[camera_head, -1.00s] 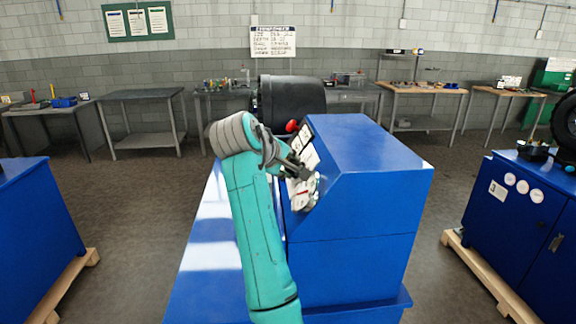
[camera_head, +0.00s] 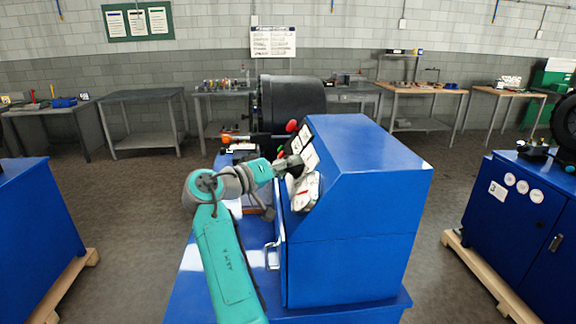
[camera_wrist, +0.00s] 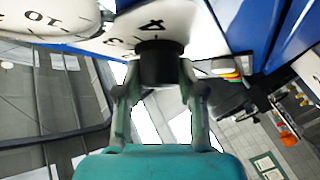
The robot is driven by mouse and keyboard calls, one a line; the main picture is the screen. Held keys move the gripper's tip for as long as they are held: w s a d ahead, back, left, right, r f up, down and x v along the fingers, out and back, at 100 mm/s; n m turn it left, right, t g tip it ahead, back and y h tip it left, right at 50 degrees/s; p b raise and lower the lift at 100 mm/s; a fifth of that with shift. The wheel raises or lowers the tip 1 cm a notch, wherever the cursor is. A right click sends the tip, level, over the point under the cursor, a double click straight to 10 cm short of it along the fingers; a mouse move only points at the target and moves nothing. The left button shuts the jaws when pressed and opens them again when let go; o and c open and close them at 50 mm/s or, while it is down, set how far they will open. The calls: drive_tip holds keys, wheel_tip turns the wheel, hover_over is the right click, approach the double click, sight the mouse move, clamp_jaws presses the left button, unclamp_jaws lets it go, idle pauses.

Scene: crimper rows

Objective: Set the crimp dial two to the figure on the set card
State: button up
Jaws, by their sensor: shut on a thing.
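My gripper (camera_wrist: 160,78) is shut on a black round knob (camera_wrist: 161,62) in the wrist view, one finger on each side. The knob sits in front of a white dial face (camera_wrist: 120,36) that shows the figures 3 and 4; the rest of its scale is out of view or hidden. In the head view my gripper (camera_head: 290,165) is at the sloped front panel of the blue machine (camera_head: 365,205). A white dial with a red mark (camera_head: 305,193) shows just below it. I cannot make out a readable set card.
Another white gauge face marked 10 (camera_wrist: 40,18) shows at upper left of the wrist view. A red button (camera_head: 292,126) and black drum (camera_head: 290,100) stand beyond. A metal handle (camera_head: 271,256) juts from the machine's front. Blue cabinets (camera_head: 530,205) stand apart at either side.

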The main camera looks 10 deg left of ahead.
drive_tip(key=m+h, duration=0.1)
drive_tip(key=m, duration=0.1)
drive_tip(key=m+g+h, duration=0.1)
drive_tip(key=m+h, duration=0.1)
drive_tip(key=m+g+h, duration=0.1)
drive_tip(key=m, duration=0.2)
drive_tip(key=shift+d+f+h, duration=0.25)
drive_tip(key=shift+f+h, duration=0.05)
drive_tip(key=shift+h, duration=0.1)
drive_tip(key=shift+m+g+h, duration=0.8)
drive_tip(key=shift+m+g, duration=0.4)
drive_tip(key=shift+m, duration=0.3)
drive_tip(key=shift+f+m+g, duration=0.15)
drive_tip(key=shift+m+g, duration=0.15)
drive_tip(key=shift+m, duration=0.2)
drive_tip(key=shift+h, duration=0.3)
drive_tip(key=o, duration=1.2)
drive_tip(key=shift+d, duration=0.1)
drive_tip(key=shift+c, duration=0.2)
drive_tip(key=shift+r, duration=0.35)
drive_tip(key=shift+r, duration=0.25)
wheel_tip(320, 180, up, 9)
drive_tip(key=shift+r, duration=0.1)
